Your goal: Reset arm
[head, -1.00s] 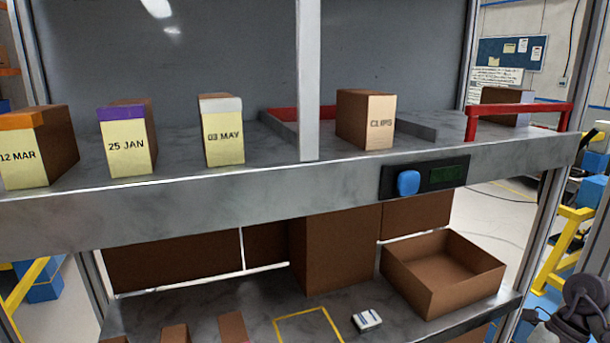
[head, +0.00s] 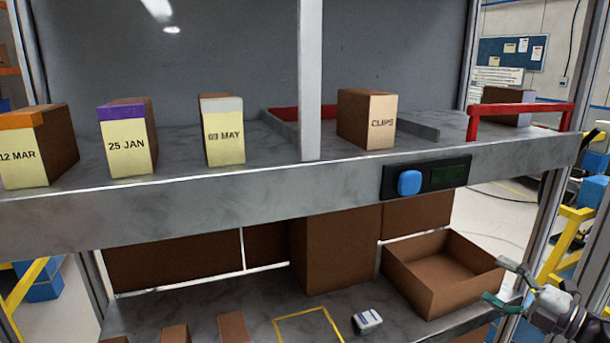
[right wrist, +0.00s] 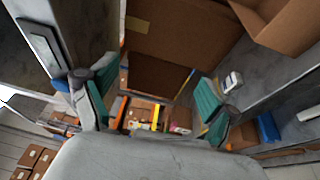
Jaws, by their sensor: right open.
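My right gripper (head: 500,281) is at the lower right of the head view, in front of the right end of the lower shelf. Its two fingers are spread and point left, near the open brown box (head: 440,300), with nothing between them. In the right wrist view the gripper (right wrist: 152,95) shows its green finger pads wide apart and empty. My left gripper is in neither view.
The upper shelf (head: 250,195) holds dated boxes, a box marked CLIPS (head: 381,122) and a red rail (head: 520,108). A blue button (head: 409,182) sits on its front edge. A small white item (head: 367,320) lies on the lower shelf (head: 265,300) beside a yellow outline.

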